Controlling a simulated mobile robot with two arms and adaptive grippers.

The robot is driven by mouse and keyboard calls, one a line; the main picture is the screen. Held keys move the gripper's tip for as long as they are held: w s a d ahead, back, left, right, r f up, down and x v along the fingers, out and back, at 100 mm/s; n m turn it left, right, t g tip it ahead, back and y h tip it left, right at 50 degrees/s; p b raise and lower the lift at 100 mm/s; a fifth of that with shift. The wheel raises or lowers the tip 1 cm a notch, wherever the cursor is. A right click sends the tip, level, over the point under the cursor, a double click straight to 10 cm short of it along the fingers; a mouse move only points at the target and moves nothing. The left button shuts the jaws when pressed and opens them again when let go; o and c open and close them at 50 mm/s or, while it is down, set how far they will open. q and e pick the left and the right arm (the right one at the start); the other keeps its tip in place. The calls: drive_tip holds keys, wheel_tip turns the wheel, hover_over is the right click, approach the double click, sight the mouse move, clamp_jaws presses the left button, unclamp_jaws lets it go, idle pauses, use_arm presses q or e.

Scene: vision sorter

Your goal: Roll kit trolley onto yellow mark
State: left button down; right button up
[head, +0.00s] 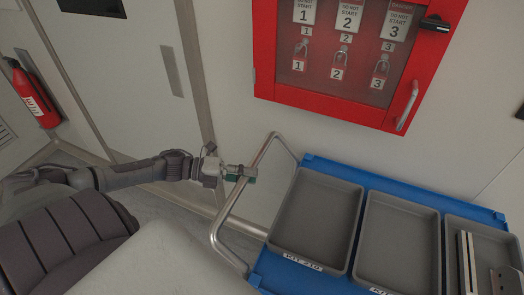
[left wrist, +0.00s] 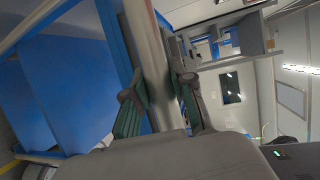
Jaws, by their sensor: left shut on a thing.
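The kit trolley has a blue top frame (head: 335,168) carrying grey trays and a bent silver push handle (head: 232,205) on its left end. My left gripper (head: 240,174) is shut on the handle's tube. In the left wrist view, the left gripper's green-padded fingers (left wrist: 160,110) sit on either side of the silver tube (left wrist: 152,60), with blue trolley panels (left wrist: 65,85) to the left. The yellow mark cannot be made out clearly. My right gripper is not in view.
A red lockout cabinet (head: 345,100) with padlocks hangs on the wall above the trolley. A grey door (head: 125,75) and a red fire extinguisher (head: 35,95) are at the left. The wall runs close behind the trolley.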

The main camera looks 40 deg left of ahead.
use_arm(q)
drive_tip(key=s+a, duration=0.1)
drive_tip(key=a, duration=0.5)
drive_tip(key=shift+s+a, duration=0.2)
drive_tip(key=shift+s, duration=0.2)
drive_tip(key=shift+f, duration=0.1)
drive_tip(key=c, duration=0.9)
unclamp_jaws()
drive_tip(key=shift+c, duration=0.2)
drive_tip(key=v, duration=1.2)
